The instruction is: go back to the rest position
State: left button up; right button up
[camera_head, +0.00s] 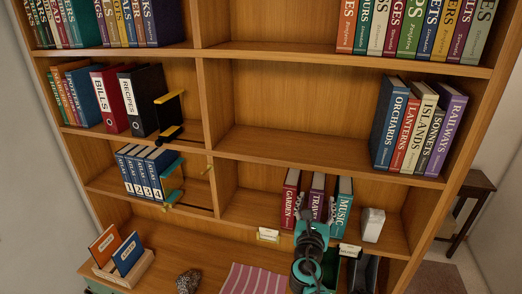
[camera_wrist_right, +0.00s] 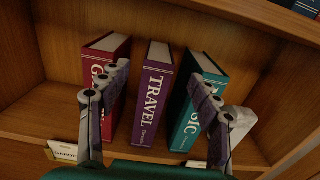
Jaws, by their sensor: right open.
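My right gripper (camera_head: 314,207) reaches up from the bottom centre in the head view, in front of a shelf with three books. It is open, and in the right wrist view its fingers (camera_wrist_right: 158,82) are spread with nothing between them. Beyond them stand the red GARDEN book (camera_wrist_right: 105,75), the purple TRAVEL book (camera_wrist_right: 152,95) and the teal MUSIC book (camera_wrist_right: 198,95). TRAVEL appears in the gap between the fingers. The fingers partly cover GARDEN and MUSIC. I cannot tell how far the fingertips are from the spines. My left gripper is not in view.
A white block (camera_head: 372,225) stands right of MUSIC. A small label (camera_head: 268,235) sits on the shelf edge. Below are a dark bin (camera_head: 362,272), a striped cloth (camera_head: 258,280) and a wooden holder (camera_head: 130,270) with two books. The shelf above has free room left of ORCHARDS (camera_head: 390,125).

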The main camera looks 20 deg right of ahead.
jog(key=s+a+f+m+g+y+b, duration=0.1)
jog(key=s+f+m+g+b, duration=0.1)
jog(key=s+f+m+b, duration=0.4)
jog(key=s+f+m+g+y+b, duration=0.1)
jog(key=f+m+g+b, duration=0.1)
jog(key=f+m+b, duration=0.55)
jog(key=s+a+f+m+g+y+b, duration=0.2)
jog(key=s+a+f+m+y+b, duration=0.1)
jog(key=s+a+f+m, duration=0.2)
jog(key=s+a+f+m+g+y+b, duration=0.2)
jog(key=s+a+f+m, duration=0.4)
jog(key=a+f+m, duration=0.3)
notch_tip(320, 180, down, 5)
jog(key=m+y+b, duration=0.1)
jog(key=m+y, duration=0.1)
jog(key=shift+r+y+b, duration=0.15)
jog(key=shift+y+b, duration=0.15)
jog(key=shift+b, duration=0.05)
